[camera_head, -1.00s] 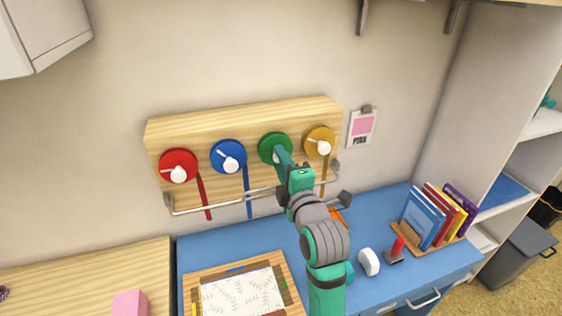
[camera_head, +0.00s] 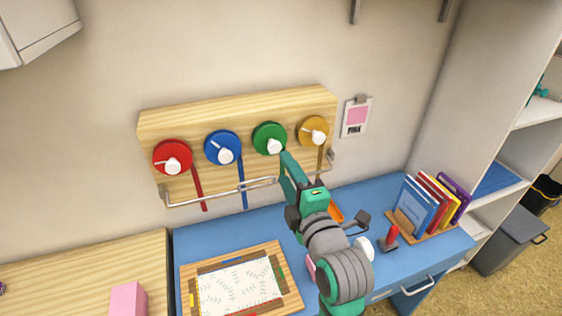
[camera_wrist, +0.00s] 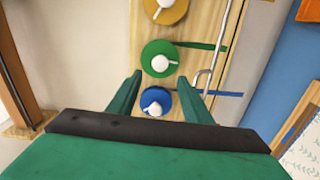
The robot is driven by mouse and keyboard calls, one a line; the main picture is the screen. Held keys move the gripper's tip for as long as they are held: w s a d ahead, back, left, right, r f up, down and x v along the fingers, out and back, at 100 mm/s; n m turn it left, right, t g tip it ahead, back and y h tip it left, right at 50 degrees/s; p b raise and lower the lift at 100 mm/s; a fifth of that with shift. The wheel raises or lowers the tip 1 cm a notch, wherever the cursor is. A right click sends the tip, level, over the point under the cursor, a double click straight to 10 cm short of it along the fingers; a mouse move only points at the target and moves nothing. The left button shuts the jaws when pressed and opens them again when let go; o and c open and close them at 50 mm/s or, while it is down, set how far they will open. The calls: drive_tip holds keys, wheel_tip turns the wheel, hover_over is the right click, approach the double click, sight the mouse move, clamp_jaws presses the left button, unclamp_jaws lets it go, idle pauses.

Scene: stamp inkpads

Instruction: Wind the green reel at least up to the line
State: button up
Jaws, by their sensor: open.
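The green reel (camera_head: 269,138) is third from the left on the wooden board, and its white knob (camera_head: 273,146) is uncovered. My gripper (camera_head: 285,156) is open and empty, just below and right of the green reel. In the wrist view my gripper's fingers (camera_wrist: 160,78) are spread apart, clear of the green knob.
Red (camera_head: 172,157), blue (camera_head: 222,147) and yellow (camera_head: 313,130) reels share the board (camera_head: 235,108). The metal rail (camera_head: 220,190) runs in front of its lower part. The blue desk (camera_head: 385,195) below holds a framed leaf picture (camera_head: 240,287), a red-handled stamp (camera_head: 390,236) and books (camera_head: 430,207).

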drive_tip(key=shift+v, duration=1.05)
drive_tip(key=shift+f, duration=0.1)
drive_tip(key=s+a+f+m+h, duration=0.1)
drive_tip(key=s+f+m+h, duration=0.1)
drive_tip(key=s+f+m, duration=0.35)
drive_tip(key=s+a+f+m+h, duration=0.1)
drive_tip(key=s+f+m+h, duration=0.15)
drive_tip(key=f+m, duration=0.6)
drive_tip(key=s+f+m+h, duration=0.1)
drive_tip(key=s+f+m, duration=0.3)
drive_tip(key=f, duration=0.7)
drive_tip(key=s+f+m+g, duration=0.1)
drive_tip(key=s+f, duration=0.2)
drive_tip(key=s, duration=0.9)
drive_tip(key=s+a+f+m, duration=0.1)
drive_tip(key=s+f, duration=0.3)
drive_tip(key=s, duration=0.9)
drive_tip(key=shift+s+m+g, duration=0.15)
drive_tip(key=shift+m+g, duration=0.25)
drive_tip(key=shift+m, duration=0.1)
